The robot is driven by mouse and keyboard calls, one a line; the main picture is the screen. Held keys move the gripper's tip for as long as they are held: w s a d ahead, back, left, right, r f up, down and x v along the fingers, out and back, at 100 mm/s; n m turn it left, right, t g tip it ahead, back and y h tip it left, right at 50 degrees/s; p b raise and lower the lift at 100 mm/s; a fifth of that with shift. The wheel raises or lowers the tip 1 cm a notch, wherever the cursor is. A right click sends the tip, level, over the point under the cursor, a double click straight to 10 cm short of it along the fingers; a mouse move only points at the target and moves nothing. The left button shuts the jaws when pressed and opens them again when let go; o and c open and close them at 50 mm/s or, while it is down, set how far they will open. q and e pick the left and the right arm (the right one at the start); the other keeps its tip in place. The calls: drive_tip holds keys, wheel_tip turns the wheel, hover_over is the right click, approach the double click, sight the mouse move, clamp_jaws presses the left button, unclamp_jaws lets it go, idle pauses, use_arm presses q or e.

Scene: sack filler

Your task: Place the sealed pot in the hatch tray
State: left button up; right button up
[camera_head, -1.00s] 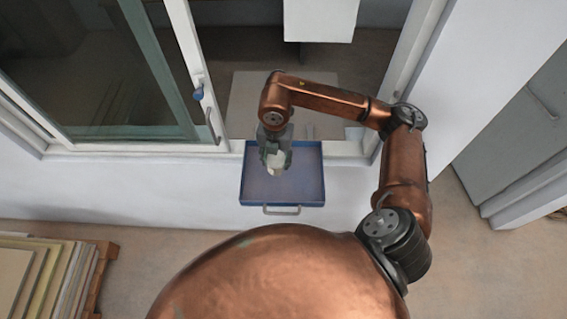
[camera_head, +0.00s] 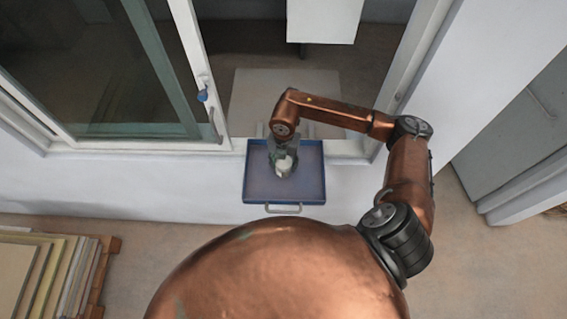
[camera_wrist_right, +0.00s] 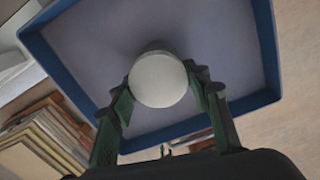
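The pot (camera_head: 284,165) is small and pale with a round white lid. It is over the blue hatch tray (camera_head: 312,194), within its rim. In the right wrist view the lid (camera_wrist_right: 158,80) lies between the two green fingers of my right gripper (camera_wrist_right: 160,88), which meet its sides. The right gripper (camera_head: 284,156) is shut on the pot and reaches down over the tray. The pot looks close to the tray floor; whether it touches is hard to tell. The tray also shows in the wrist view (camera_wrist_right: 225,40). My left gripper is not in view.
The tray has a front handle (camera_head: 284,208) and sits at the window sill. A stack of boards (camera_head: 45,270) lies on a pallet at the lower left.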

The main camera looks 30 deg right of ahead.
drive_tip(key=shift+o, duration=0.7)
drive_tip(key=shift+s+r, duration=0.1)
drive_tip(key=shift+s, duration=0.1)
drive_tip(key=shift+o, duration=1.1)
wheel_tip(320, 180, up, 5)
drive_tip(key=shift+r+b, duration=0.1)
drive_tip(key=shift+b, duration=0.75)
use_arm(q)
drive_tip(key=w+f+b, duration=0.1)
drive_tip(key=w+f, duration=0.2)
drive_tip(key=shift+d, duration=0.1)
use_arm(e)
wheel_tip(320, 180, up, 7)
drive_tip(key=shift+s, duration=0.15)
